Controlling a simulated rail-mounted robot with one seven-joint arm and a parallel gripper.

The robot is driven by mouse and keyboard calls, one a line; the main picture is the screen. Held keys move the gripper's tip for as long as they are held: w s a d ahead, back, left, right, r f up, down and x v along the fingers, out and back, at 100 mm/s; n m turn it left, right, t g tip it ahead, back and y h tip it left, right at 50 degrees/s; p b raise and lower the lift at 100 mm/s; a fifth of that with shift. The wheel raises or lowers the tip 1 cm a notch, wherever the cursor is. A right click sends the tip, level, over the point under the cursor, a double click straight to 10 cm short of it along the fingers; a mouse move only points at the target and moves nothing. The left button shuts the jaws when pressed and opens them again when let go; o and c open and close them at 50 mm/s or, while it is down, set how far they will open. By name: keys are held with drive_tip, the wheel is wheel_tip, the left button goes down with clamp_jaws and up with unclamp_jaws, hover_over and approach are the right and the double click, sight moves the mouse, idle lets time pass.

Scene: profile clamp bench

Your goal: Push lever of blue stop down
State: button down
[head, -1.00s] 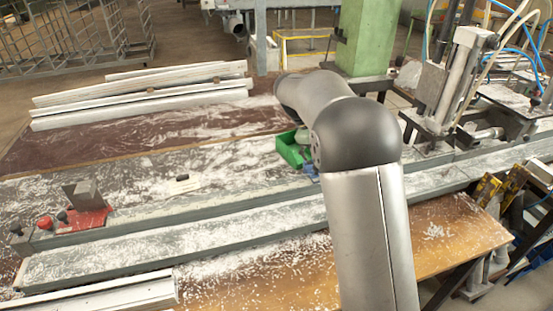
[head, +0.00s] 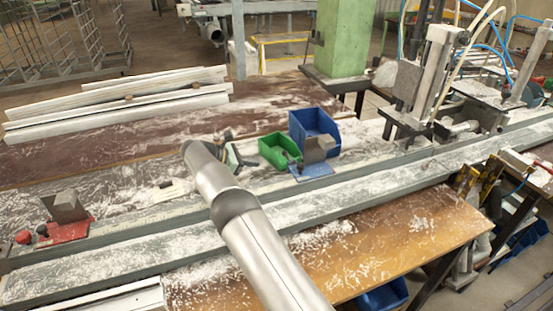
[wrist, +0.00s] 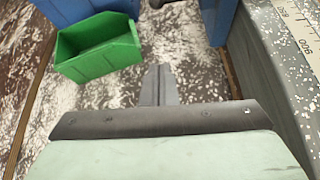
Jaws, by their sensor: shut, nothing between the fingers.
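The blue stop (head: 313,171) sits on the rail in the head view, with a grey block standing on its blue base. Its blue side (wrist: 217,22) appears at the upper right of the wrist view, cut by the frame edge. I cannot clearly make out its lever; a small dark piece at the top of the wrist view may belong to it. My gripper (wrist: 160,72) is shut and empty, its fingers together. In the head view my gripper (head: 250,160) is left of the blue stop, apart from it, and partly hidden by my arm.
A green bin (head: 278,150) and a blue bin (head: 315,124) stand behind and beside the stop; the green bin (wrist: 100,50) is close left of my fingers. A red stop (head: 68,229) is at the rail's left end. A clamp machine (head: 430,85) stands at right.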

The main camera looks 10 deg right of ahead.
sight(288, 158)
drive_tip(key=p+x, duration=0.3)
drive_tip(key=x, duration=0.6)
drive_tip(key=shift+d, duration=0.25)
drive_tip(key=r+p, duration=0.1)
drive_tip(key=d+r+p, duration=0.1)
drive_tip(key=r, duration=0.1)
drive_tip(key=shift+r, duration=0.2)
drive_tip(key=shift+d, duration=0.15)
